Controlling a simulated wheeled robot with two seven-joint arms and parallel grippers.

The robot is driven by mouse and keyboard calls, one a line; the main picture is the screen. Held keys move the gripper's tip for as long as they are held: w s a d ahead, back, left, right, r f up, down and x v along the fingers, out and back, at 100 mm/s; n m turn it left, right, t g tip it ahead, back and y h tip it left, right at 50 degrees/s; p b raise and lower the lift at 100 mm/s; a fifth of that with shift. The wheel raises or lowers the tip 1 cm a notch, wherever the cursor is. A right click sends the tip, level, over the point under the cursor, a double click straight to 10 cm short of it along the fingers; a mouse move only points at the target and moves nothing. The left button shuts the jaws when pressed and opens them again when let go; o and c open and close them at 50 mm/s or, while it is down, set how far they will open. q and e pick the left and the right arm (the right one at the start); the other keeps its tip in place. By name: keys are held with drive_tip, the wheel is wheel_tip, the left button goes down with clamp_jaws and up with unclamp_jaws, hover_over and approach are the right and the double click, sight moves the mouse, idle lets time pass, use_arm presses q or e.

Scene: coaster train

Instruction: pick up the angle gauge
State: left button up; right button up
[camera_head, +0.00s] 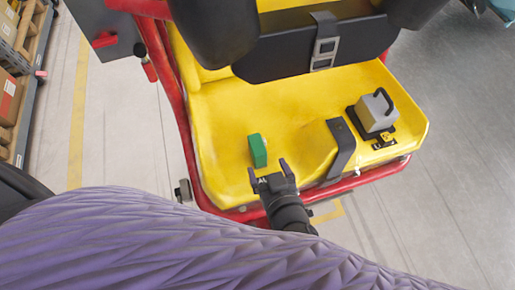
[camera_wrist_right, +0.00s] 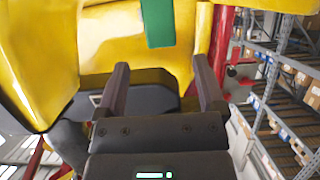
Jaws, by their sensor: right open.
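A small green block (camera_head: 257,150), which looks like the angle gauge, stands on the yellow seat (camera_head: 225,115) of the coaster car. My right gripper (camera_head: 268,170) is open and empty just in front of it, over the seat's front part. In the right wrist view the green block (camera_wrist_right: 158,22) shows at the top, beyond and between the two spread fingers (camera_wrist_right: 161,66). The fingers appear apart from it. Its top end is cut off there. My left gripper is not in view.
A grey handled device (camera_head: 374,110) on a black base sits right of the yellow seat divider (camera_head: 318,146). Red frame tubes (camera_head: 172,100) edge the seat. A black restraint with a buckle (camera_head: 324,50) is behind. Shelving (camera_wrist_right: 278,100) stands right in the wrist view.

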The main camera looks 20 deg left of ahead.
sight(261, 156)
drive_tip(key=b+x, duration=0.1)
drive_tip(key=x, duration=0.6)
drive_tip(key=shift+w+a+b, duration=0.2)
drive_tip(key=shift+a+b, duration=0.15)
drive_tip(key=shift+c, duration=0.3)
clamp_jaws()
